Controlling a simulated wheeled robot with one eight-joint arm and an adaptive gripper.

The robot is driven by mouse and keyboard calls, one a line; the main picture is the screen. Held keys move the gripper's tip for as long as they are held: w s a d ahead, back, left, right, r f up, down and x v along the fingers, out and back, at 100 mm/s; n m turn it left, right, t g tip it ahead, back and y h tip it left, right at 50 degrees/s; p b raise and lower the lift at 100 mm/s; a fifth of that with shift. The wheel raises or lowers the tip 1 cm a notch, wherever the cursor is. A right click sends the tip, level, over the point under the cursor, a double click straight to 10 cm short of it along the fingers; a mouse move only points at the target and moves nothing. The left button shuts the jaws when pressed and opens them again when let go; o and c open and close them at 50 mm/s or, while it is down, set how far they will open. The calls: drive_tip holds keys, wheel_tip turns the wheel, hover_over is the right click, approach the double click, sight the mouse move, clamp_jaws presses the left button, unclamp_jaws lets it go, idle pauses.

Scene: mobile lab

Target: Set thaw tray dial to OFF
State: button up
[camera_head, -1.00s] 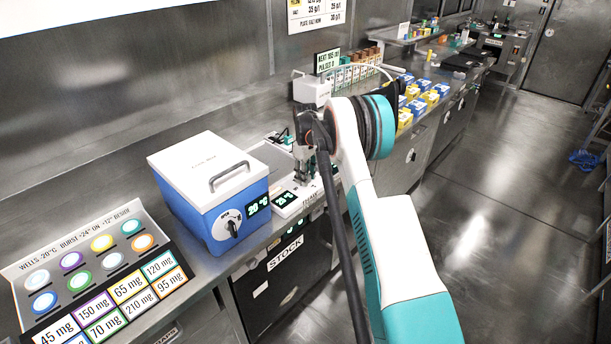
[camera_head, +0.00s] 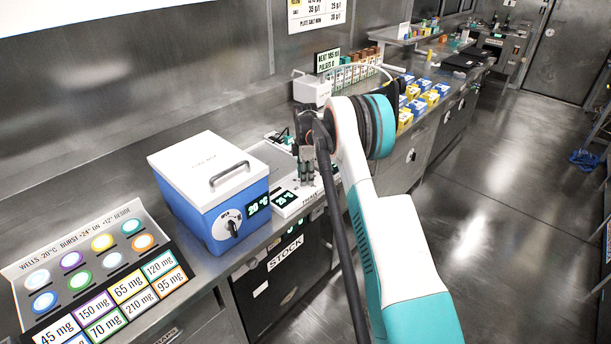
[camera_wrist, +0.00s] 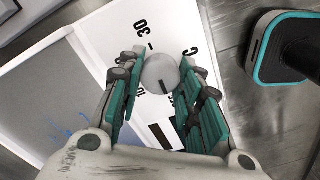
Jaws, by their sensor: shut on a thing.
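The thaw tray (camera_head: 284,198) is a white unit on the counter, right of the blue cold box, with a lit display on its front edge. In the wrist view, its round pale dial (camera_wrist: 160,70) sits between the fingers of my gripper (camera_wrist: 161,76), which is shut on it. A dark pointer mark on the dial points down in that picture. A "30" and a "C" are printed near the dial; other marks are partly hidden by the fingers. In the head view my gripper (camera_head: 306,167) points down over the tray, and the dial is hidden.
The blue cold box (camera_head: 205,195) with its own dial stands close left of the tray. A panel of coloured wells and mg labels (camera_head: 95,270) is further left. A white device (camera_head: 312,90) and several boxes stand behind. The wrist view shows a dark teal-rimmed object (camera_wrist: 262,65).

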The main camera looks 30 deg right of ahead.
drive_tip(key=shift+n, duration=0.3)
idle(0.4)
drive_tip(key=o, duration=1.1)
drive_tip(key=shift+c, duration=0.2)
wheel_tip(320, 180, up, 12)
